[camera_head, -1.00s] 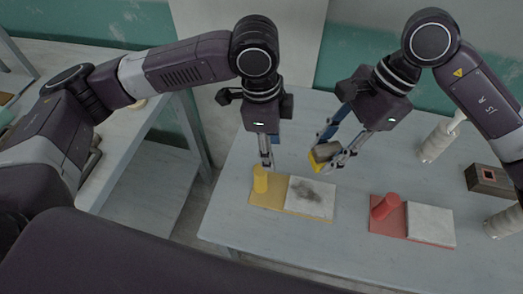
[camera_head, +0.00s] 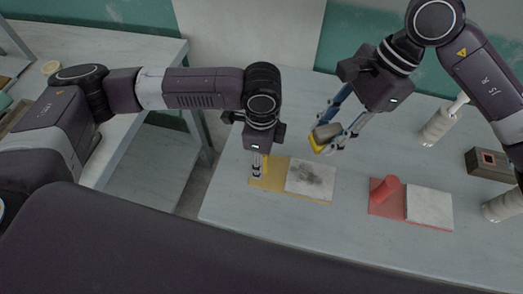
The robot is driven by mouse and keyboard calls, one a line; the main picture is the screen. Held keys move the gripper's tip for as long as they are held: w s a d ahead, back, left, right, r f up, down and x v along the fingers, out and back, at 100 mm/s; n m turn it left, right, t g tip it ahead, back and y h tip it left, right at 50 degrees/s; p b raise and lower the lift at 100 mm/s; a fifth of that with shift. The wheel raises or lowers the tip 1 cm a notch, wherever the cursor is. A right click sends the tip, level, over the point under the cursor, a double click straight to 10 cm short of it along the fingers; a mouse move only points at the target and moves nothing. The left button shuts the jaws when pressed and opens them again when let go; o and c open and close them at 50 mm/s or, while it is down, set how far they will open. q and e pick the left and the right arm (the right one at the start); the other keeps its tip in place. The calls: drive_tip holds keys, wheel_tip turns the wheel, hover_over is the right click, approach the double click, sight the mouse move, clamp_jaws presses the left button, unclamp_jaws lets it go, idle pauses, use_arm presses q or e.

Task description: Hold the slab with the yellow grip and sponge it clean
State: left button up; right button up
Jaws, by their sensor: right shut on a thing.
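The slab (camera_head: 311,180) is a pale tile with a dark grey smudge, lying on a yellow board (camera_head: 290,197) on the table. The yellow grip (camera_head: 264,169) stands at the board's left end, mostly hidden behind my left gripper. My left gripper (camera_head: 259,172) points down at the yellow grip with its fingers around or just in front of it; whether they are closed on it I cannot tell. My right gripper (camera_head: 333,144) is shut on a yellow and grey sponge (camera_head: 318,143), held above the table behind the slab's right side, apart from the slab.
A red board (camera_head: 431,225) with a red grip (camera_head: 386,188) and a clean pale slab (camera_head: 429,204) lies to the right. A dark box (camera_head: 487,164) and two pale, ribbed cylinders (camera_head: 438,126) (camera_head: 503,205) stand farther right. The table is clear between the boards.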

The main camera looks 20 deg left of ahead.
use_arm(q)
drive_tip(key=shift+f, duration=0.25)
clamp_jaws()
idle(0.8)
